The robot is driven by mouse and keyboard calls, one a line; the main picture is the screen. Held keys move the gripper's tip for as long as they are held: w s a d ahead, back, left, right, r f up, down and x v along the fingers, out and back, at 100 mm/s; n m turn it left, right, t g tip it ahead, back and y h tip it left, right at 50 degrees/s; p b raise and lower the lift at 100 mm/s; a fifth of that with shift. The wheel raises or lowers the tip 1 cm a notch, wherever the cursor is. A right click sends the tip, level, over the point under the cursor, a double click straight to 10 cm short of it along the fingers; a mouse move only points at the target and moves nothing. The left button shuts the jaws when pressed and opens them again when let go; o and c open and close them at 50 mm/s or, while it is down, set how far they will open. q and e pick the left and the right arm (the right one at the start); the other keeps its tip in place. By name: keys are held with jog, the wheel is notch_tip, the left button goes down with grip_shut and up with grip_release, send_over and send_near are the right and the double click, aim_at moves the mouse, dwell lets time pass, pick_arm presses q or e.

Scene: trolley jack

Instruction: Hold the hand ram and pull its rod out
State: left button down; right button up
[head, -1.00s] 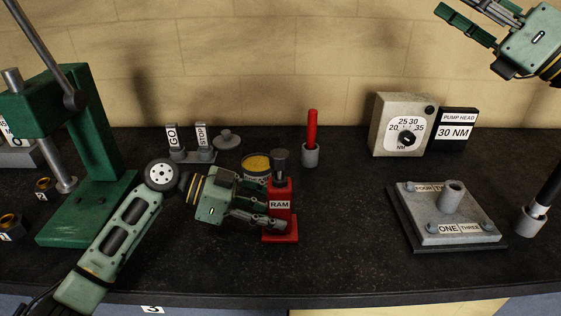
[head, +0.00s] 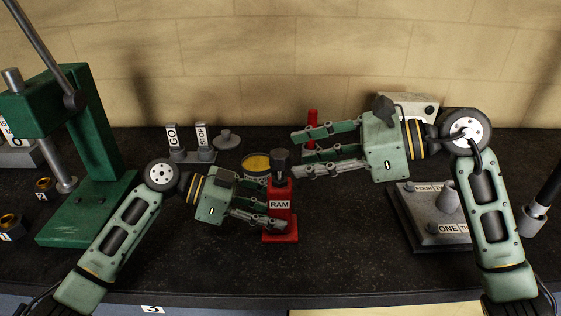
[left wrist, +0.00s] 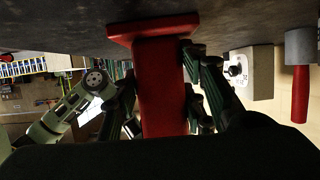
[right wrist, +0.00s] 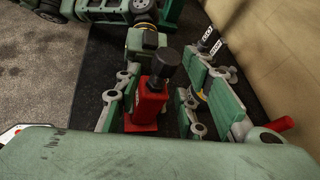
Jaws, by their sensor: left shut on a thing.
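The red hand ram (head: 281,222), labelled RAM, stands upright on the dark bench. Its dark rod head (head: 280,160) sticks up from the top; in the right wrist view the rod head (right wrist: 166,62) is above the ram body (right wrist: 148,106). My left gripper (head: 278,214) is shut on the ram body from the left; the left wrist view shows the ram (left wrist: 162,88) between its fingers. My right gripper (head: 296,154) is open and empty, just right of the rod head at about its height. In the right wrist view its fingers lie either side of the ram, apart from it.
A yellow-topped tin (head: 256,162) is behind the ram. The GO and STOP posts (head: 187,150) and a green press (head: 95,190) are left. A red-handled tool (head: 312,118) stands behind my right gripper. A grey plate fixture (head: 425,238) is right. The front bench is clear.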

aim_at(287, 164)
jog(key=x, duration=0.6)
jog(key=shift+a, duration=0.1)
jog(key=shift+c, duration=0.2)
jog(key=c, duration=0.7)
jog(key=shift+f, duration=0.15)
grip_shut()
